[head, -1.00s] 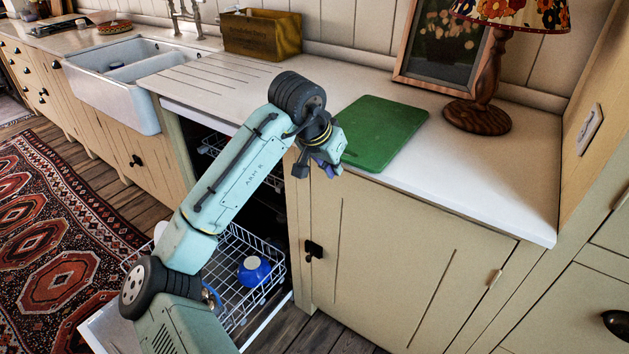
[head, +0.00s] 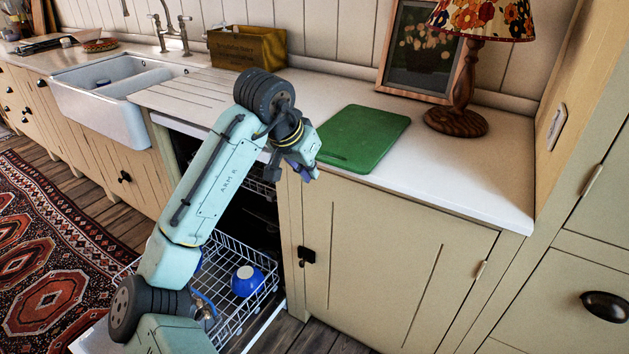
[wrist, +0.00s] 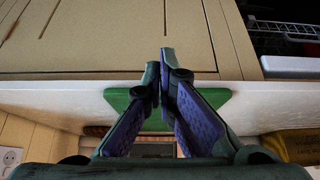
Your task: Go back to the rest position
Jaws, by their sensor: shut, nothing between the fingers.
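My gripper (head: 308,172) is at the end of my bent arm, just in front of the counter edge, near the left side of the green cutting board (head: 362,138). In the wrist view its two purple-padded fingers (wrist: 161,72) are closed together at the tips with nothing between them. The green board also shows behind the fingers in the wrist view (wrist: 218,97), which looks upside down. The fingers hide part of it there.
The dishwasher's lower rack (head: 222,292) is pulled out below my arm with a blue bowl (head: 246,281) in it. A lamp (head: 458,118), a framed picture (head: 420,55) and a wooden box (head: 247,47) stand on the counter. A white sink (head: 100,115) is at left.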

